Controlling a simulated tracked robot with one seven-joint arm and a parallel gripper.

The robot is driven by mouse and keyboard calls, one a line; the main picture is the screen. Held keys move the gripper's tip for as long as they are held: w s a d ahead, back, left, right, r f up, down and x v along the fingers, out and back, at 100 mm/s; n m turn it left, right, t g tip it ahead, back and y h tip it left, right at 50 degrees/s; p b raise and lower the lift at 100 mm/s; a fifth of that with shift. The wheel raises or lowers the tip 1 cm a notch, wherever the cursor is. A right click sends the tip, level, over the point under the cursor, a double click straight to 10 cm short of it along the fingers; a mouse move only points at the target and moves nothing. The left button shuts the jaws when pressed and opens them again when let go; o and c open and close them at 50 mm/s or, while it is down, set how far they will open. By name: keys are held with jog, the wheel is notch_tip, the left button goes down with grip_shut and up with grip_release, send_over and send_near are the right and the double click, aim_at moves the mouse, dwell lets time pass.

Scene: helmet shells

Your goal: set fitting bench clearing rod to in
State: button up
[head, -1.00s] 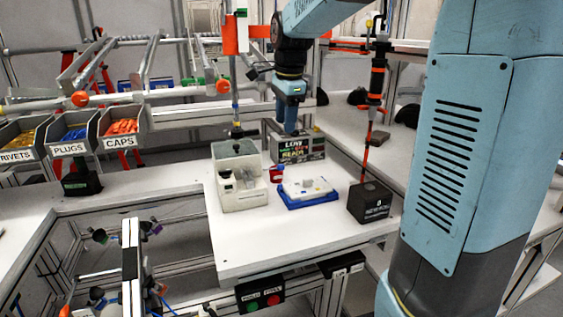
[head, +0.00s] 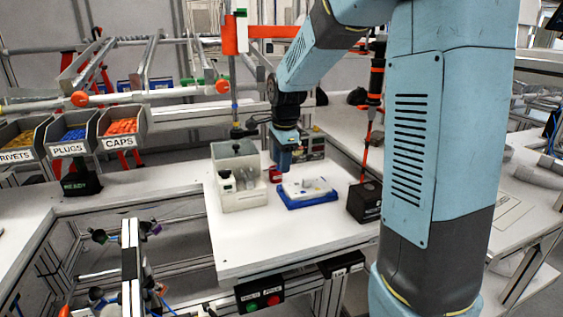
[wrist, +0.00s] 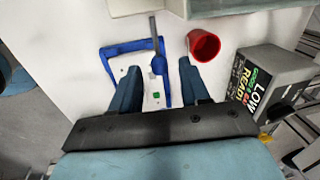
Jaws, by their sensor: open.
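My gripper (head: 284,165) points down above the bench, just behind the blue tray (head: 312,204) in the head view. In the wrist view my gripper (wrist: 159,70) is open, with its two blue fingers apart over the blue tray (wrist: 104,58) and nothing clearly held. A thin grey bar (wrist: 153,28) with a rounded end reaches between the fingertips in that view. I cannot tell whether this bar is the clearing rod or whether it touches a finger. The fitting bench top (head: 265,245) is white.
A clear-and-cream box (head: 237,198) stands left of the tray, a red cup (head: 275,174) behind it. A lettered display box (wrist: 270,85) shows in the wrist view. The front bench top is clear.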

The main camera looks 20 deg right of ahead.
jog(key=shift+f, duration=0.4)
grip_shut()
dwell(0.5)
